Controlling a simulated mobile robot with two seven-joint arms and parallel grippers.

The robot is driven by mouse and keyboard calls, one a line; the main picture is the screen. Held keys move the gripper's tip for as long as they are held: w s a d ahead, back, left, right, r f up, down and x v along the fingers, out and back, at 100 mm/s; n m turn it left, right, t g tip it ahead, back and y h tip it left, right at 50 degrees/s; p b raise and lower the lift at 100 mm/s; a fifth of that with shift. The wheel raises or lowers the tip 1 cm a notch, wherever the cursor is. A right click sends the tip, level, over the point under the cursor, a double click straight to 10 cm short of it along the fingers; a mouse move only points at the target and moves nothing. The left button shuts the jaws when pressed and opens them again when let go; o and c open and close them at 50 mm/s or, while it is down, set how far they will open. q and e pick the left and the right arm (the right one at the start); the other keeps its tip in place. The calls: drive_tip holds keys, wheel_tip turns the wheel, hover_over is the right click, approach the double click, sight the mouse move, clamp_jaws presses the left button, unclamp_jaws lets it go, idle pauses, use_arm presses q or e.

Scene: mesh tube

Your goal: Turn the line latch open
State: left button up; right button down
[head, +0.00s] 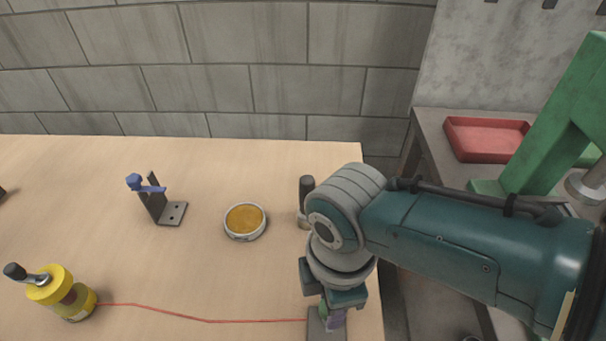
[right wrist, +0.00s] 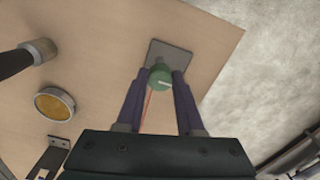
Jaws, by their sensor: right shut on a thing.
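The line latch shows in the right wrist view as a round green knob (right wrist: 159,78) with a pale mark on its face. It sits by a grey plate (right wrist: 170,57) on the table. My right gripper (right wrist: 162,80) is shut on the knob, one purple finger on each side. In the head view the gripper (head: 332,318) points down at the table's right front, and my arm hides most of the latch. A thin red line (head: 208,321) runs along the table from a yellow-topped container (head: 70,293) to the grey plate (head: 315,328). My left gripper is not in view.
A round tin with an orange top (head: 245,220) lies mid-table. A dark bracket with a blue piece (head: 152,196) stands left of it, and a dark-handled upright thing (head: 306,192) stands right. A side bench holds a red tray (head: 485,139) and a green frame (head: 556,120).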

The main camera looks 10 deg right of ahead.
drive_tip(key=c, duration=0.5)
unclamp_jaws()
drive_tip(key=shift+c, duration=0.2)
drive_tip(key=shift+r, duration=0.1)
wheel_tip(320, 180, up, 10)
drive_tip(key=p, duration=0.4)
drive_tip(key=shift+p, duration=0.3)
